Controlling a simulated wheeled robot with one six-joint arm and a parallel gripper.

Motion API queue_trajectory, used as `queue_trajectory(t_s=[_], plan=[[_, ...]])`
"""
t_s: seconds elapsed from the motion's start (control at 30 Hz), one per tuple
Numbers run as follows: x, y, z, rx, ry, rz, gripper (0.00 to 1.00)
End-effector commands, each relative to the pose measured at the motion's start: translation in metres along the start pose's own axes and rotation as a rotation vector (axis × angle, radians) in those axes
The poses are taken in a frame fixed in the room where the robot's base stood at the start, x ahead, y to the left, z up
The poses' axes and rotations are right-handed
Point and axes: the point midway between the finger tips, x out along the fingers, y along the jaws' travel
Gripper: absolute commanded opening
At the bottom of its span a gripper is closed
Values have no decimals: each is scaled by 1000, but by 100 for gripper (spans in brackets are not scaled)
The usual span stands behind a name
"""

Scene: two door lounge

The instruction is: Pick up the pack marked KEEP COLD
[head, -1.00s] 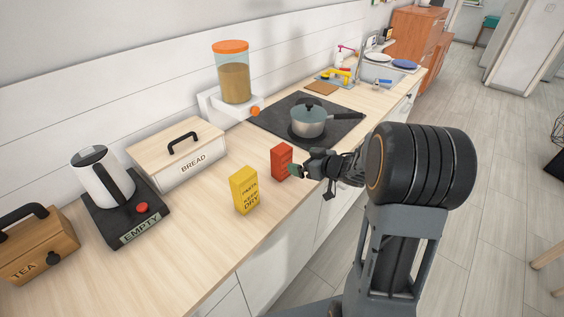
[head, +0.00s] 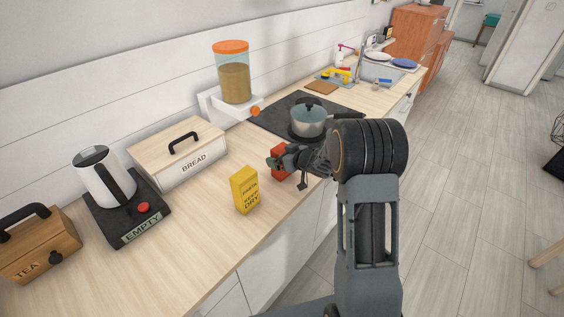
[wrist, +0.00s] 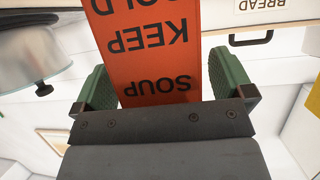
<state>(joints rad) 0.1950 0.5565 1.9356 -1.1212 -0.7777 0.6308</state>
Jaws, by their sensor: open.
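The red-orange pack (wrist: 153,45) fills the middle of the wrist view, its print upside down: SOUP, KEEP and a cut-off word ending in OLD. In the head view the pack (head: 279,152) stands on the counter, partly hidden by my gripper. My gripper (head: 272,161) is at the pack.
A yellow pack (head: 245,190) marked PASTA KEEP DRY stands close by on the left. Behind are the bread box (head: 193,169) and the hob (head: 268,122) with a lidded pot (head: 309,122). A kettle (head: 103,176) on its black base stands further left.

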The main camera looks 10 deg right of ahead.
Motion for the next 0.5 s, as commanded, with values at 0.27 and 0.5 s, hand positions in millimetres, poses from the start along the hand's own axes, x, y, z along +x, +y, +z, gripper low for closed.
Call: queue_trajectory(t_s=[0.27,0.5], plan=[[2,0,0,0,0,0,98],[2,0,0,0,0,0,75]])
